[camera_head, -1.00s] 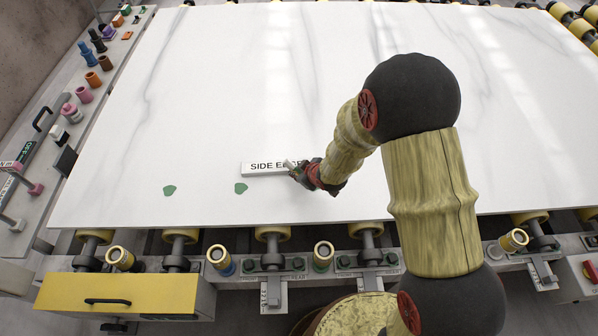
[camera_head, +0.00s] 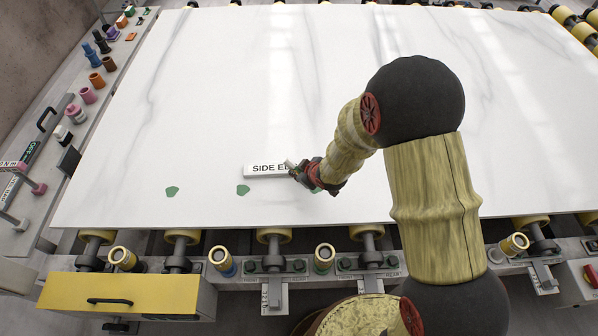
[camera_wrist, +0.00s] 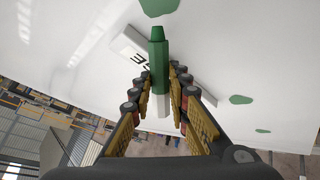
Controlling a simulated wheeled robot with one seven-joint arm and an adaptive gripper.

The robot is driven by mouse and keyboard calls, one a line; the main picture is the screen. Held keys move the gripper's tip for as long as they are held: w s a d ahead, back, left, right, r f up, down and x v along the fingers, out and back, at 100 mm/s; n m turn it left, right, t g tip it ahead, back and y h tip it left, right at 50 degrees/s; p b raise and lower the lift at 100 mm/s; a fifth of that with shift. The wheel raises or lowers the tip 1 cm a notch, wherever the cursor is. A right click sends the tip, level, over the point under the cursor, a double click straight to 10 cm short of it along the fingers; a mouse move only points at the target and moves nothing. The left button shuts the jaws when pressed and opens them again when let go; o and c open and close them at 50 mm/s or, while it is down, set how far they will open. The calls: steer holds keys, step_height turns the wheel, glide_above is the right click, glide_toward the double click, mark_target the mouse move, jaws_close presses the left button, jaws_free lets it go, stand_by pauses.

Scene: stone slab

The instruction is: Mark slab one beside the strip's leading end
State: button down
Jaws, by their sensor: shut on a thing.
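A white marble-look slab (camera_head: 130,140) lies flat on rollers. A white strip (camera_head: 262,171) lettered "SIDE E..." lies on it, its right end hidden by my gripper (camera_head: 298,172). In the wrist view the strip (camera_wrist: 127,43) runs behind the held crayon. My gripper (camera_wrist: 164,80) is shut on a green crayon (camera_wrist: 158,62) with a pale lower end. Green marks show on the slab: one at left (camera_head: 172,191), one below the strip's left end (camera_head: 243,190), and one partly hidden beside my gripper (camera_head: 317,190). I cannot tell if the crayon touches the slab.
Coloured cylinders (camera_head: 93,55) and other small items line the left ledge. A yellow drawer (camera_head: 120,292) and brass rollers (camera_head: 324,258) stand along the slab's front edge. A red knob (camera_head: 590,272) sits at right. The slab's far area is clear.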

steer(key=shift+r+p, duration=1.95)
steer(key=shift+r, duration=0.9)
steer(key=shift+s+d+f, duration=0.15)
steer(key=shift+d+f, duration=0.05)
steer(key=shift+d, duration=0.1)
steer(key=s+d+f+m+h+b, duration=0.1)
steer(key=d, duration=0.4)
steer(key=s+d+f+m+h+b, duration=0.1)
steer(key=s+d+m, duration=0.1)
steer(key=d, duration=0.3)
steer(key=s+d+f+m+h+b, duration=0.1)
steer(key=s+d+m, duration=0.1)
steer(key=d, duration=0.4)
steer(key=shift+s+t, duration=0.15)
steer(key=shift+t, duration=0.25)
steer(key=shift+d+r+h, duration=0.1)
steer(key=shift+d+h, duration=0.2)
steer(key=shift+d, duration=0.1)
